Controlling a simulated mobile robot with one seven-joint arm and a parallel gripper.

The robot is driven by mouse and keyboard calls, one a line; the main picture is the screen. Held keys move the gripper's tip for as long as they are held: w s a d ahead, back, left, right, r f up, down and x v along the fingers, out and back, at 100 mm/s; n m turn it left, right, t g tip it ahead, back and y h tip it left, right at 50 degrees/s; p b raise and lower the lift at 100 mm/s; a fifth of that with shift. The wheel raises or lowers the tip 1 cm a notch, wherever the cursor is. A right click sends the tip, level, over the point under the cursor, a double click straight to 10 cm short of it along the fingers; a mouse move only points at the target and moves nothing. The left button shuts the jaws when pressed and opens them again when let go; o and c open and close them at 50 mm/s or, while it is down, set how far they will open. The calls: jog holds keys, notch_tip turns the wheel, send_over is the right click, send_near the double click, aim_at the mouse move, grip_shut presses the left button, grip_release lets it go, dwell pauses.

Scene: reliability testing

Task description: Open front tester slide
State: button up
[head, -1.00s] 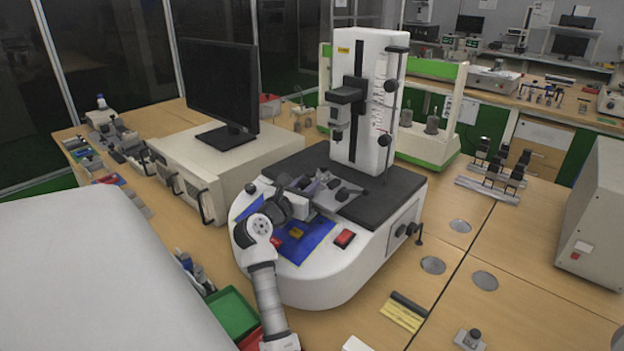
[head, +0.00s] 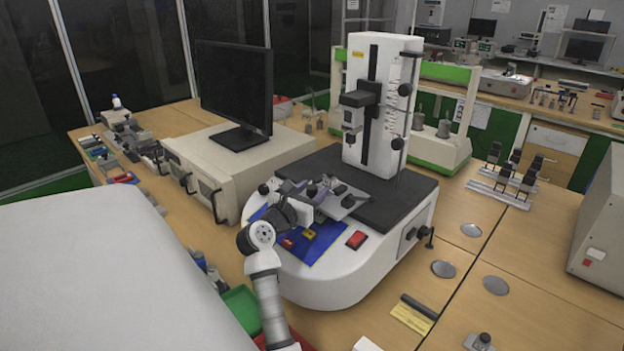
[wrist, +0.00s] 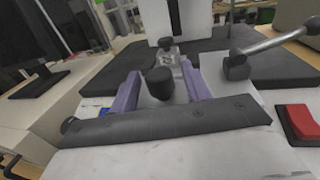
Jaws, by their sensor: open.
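The white tester (head: 330,265) stands on the bench with a black top and a blue panel. A grey metal slide (head: 349,204) lies at its front. My gripper (head: 311,188) is low over the front of the tester, pointing at the slide. In the wrist view my gripper (wrist: 160,70) is open, with one purple finger on each side of a black knob (wrist: 160,84) at the slide's front. I cannot tell whether either finger touches the knob. The lower part of the knob is partly hidden by my dark gripper body.
A red button (head: 357,240) sits on the tester's front right; it also shows in the wrist view (wrist: 305,122). A lever with a black base (wrist: 237,67) is right of the knob. A monitor (head: 235,95) on a beige case (head: 195,165) stands left.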

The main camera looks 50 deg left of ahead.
jog(key=p+v, duration=0.2)
jog(key=v, duration=1.1)
jog(key=shift+s, duration=0.2)
